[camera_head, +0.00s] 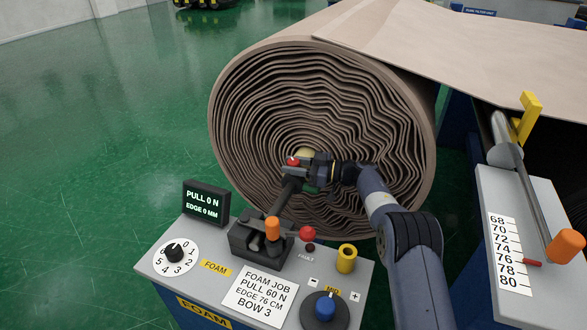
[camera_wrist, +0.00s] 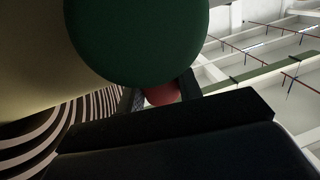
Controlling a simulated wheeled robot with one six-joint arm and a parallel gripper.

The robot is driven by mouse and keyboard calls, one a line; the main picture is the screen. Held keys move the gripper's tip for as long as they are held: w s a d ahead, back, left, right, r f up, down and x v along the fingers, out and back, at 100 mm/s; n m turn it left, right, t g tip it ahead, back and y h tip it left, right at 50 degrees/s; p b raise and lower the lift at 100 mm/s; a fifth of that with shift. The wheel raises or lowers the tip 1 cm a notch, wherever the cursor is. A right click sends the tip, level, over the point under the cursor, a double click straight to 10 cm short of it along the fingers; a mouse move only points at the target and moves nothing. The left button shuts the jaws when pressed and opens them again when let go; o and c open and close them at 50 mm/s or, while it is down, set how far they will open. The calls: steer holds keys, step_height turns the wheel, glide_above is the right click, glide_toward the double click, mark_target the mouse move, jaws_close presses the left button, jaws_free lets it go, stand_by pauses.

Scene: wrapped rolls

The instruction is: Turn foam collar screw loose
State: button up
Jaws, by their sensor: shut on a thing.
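The foam collar screw appears as a small red head (camera_head: 293,161) at the centre of the brown foam roll's (camera_head: 240,110) end face. A pale yellowish round part (camera_head: 306,153), which looks like the core or collar, sits right behind it. My gripper (camera_head: 302,166) reaches in from the right and is shut on the red screw. In the wrist view the red screw (camera_wrist: 162,93) shows between the dark fingers, partly hidden by a large green round part (camera_wrist: 138,35). The pale surface (camera_wrist: 40,50) fills the left. The screw's thread is hidden.
Below stands a control panel (camera_head: 200,262) with a dial (camera_head: 175,254), an orange-topped lever (camera_head: 272,230), a red button (camera_head: 308,233) and a blue knob (camera_head: 325,307). A dark bar (camera_head: 287,193) rises toward the roll centre. A scale plate (camera_head: 508,255) stands right. Green floor is clear left.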

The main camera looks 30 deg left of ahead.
steer(key=shift+n+g, duration=0.3)
steer(key=shift+g, duration=0.2)
steer(key=o, duration=1)
steer(key=shift+c, duration=0.2)
steer(key=shift+d, duration=0.1)
steer(key=b+v, duration=0.1)
steer(key=v, duration=0.9)
steer(key=shift+d, duration=0.3)
steer(key=shift+r, duration=0.15)
